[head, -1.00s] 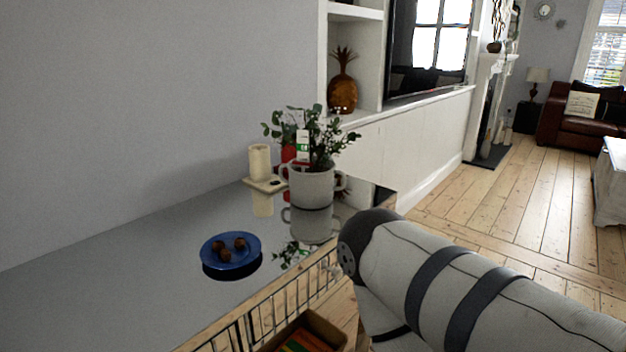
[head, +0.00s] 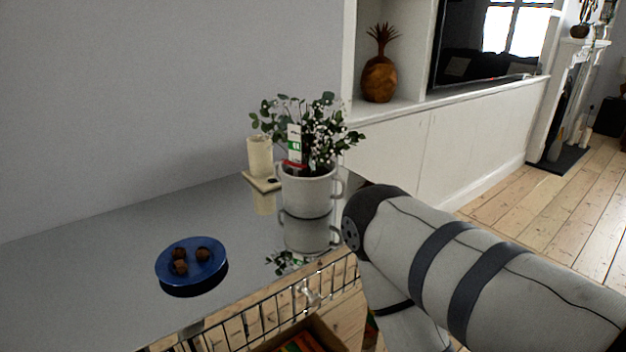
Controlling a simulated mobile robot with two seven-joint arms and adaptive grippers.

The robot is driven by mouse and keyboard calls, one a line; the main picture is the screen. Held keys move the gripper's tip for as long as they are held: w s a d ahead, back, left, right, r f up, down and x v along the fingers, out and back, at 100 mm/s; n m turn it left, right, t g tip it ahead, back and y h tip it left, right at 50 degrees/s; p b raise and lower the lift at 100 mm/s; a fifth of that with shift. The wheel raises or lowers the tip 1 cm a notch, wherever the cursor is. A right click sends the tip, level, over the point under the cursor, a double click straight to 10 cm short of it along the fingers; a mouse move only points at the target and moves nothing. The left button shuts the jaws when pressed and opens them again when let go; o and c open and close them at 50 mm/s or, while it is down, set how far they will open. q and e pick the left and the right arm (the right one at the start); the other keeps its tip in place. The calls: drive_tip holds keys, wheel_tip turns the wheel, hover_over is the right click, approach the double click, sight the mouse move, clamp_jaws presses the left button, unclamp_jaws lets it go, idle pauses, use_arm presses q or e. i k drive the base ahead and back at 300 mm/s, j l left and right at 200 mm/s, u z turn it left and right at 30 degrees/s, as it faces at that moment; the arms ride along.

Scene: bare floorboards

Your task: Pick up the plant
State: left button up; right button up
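The plant (head: 312,132) has green leaves and small white flowers. It stands upright in a pale grey pot with side handles (head: 307,190), near the far right end of a glossy table (head: 95,260). A white and green tag shows among the leaves. My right arm comes in from the right, and its rounded link is just right of and in front of the pot, with a gap between them. The rest of that arm runs down out of the picture, so its gripper is not seen. My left gripper is not in view.
A cream candle on a small stand (head: 259,157) is close behind the pot on the left. A blue plate (head: 191,262) with brown balls lies nearer. A wire rack edge and a box (head: 308,338) are below the table. A white cabinet (head: 440,150) stands behind; floorboards are open at right.

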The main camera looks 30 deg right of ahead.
sight(307, 181)
drive_tip(key=l+u, duration=0.15)
drive_tip(key=l, duration=0.35)
drive_tip(key=l+u, duration=0.15)
drive_tip(key=l, duration=0.3)
drive_tip(key=l+u, duration=0.15)
drive_tip(key=l, duration=0.35)
drive_tip(key=k+l+u, duration=0.15)
drive_tip(key=l, duration=0.35)
drive_tip(key=l+u, duration=0.15)
drive_tip(key=l, duration=0.3)
drive_tip(key=k+l+u, duration=0.15)
drive_tip(key=l, duration=0.35)
